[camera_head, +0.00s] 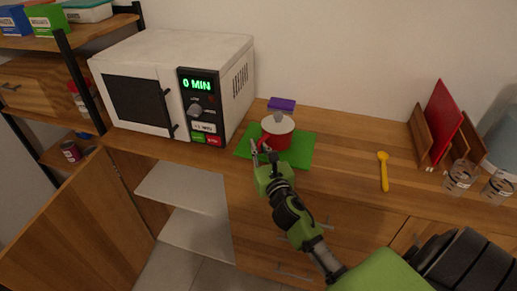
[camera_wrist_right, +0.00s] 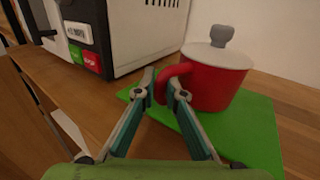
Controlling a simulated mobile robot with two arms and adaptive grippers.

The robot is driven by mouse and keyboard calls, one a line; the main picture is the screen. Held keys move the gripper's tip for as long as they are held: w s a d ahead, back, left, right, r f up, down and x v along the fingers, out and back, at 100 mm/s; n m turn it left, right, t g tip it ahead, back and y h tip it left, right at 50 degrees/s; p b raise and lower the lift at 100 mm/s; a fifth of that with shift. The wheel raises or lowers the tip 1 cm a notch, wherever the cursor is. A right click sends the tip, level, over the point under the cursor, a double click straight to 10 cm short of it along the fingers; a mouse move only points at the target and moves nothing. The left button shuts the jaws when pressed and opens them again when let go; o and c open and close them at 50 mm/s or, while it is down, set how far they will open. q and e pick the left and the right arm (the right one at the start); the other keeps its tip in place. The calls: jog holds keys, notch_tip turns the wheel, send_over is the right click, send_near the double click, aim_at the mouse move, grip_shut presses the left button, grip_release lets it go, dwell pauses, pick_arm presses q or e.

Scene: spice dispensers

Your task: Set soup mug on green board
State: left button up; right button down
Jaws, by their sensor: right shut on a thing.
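The red soup mug (camera_head: 276,132) with a white lid and grey knob is at the green board (camera_head: 299,154). In the right wrist view the mug (camera_wrist_right: 214,82) is upright over the green board (camera_wrist_right: 245,125); I cannot tell whether its base touches the board. My right gripper (camera_head: 260,148) is at the mug's left side. In the right wrist view its fingertips (camera_wrist_right: 163,88) are shut on the mug's red handle. The mug's underside is hidden. My left gripper is not in view.
A white microwave (camera_head: 172,84) reading 0 MIN stands left of the board. A purple sponge-like block (camera_head: 281,104) lies behind the mug. A yellow spoon (camera_head: 384,171), glasses (camera_head: 460,178) and a rack with a red board (camera_head: 441,120) are at the right. Counter between board and spoon is clear.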

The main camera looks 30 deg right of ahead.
jog(key=shift+r, duration=0.15)
jog(key=c, duration=2.1)
grip_release()
jog(key=shift+f, duration=0.25)
jog(key=shift+s+r, duration=0.15)
jog(key=v, duration=1.1)
jog(key=shift+s, duration=0.4)
jog(key=shift+a, duration=0.1)
